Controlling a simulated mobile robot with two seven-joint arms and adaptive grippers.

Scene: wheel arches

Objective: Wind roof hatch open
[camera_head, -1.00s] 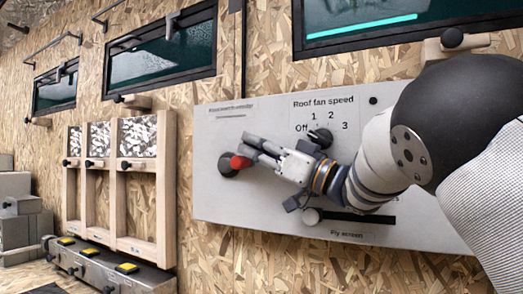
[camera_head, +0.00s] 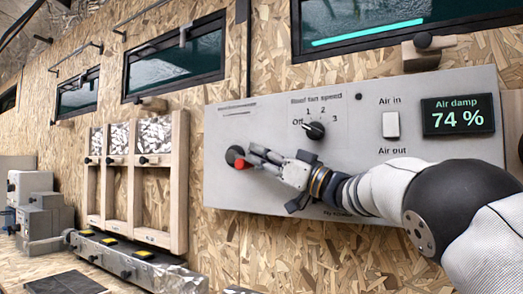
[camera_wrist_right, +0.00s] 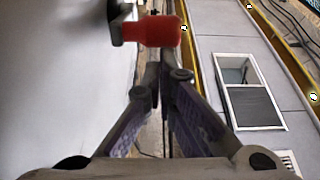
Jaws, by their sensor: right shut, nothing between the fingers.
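The winder is a black round disc (camera_head: 234,155) with a red knob (camera_head: 242,162), at the left end of the grey control panel in the head view. The red knob sits at the lower right of the disc. My right gripper (camera_head: 256,156) points left at the knob, with its fingertips close to it. In the right wrist view the red knob (camera_wrist_right: 152,31) stands just beyond the fingertips (camera_wrist_right: 160,65), which are together with nothing between them. Whether the fingers touch the knob is unclear. My left gripper is out of view. The roof hatch is not identifiable.
The grey panel (camera_head: 360,135) carries a fan dial (camera_head: 313,130), a white air switch (camera_head: 391,125) and a display reading 74 % (camera_head: 458,115). A wooden rack (camera_head: 180,185) stands left of the panel. A grey box with yellow-marked parts (camera_head: 140,262) is below.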

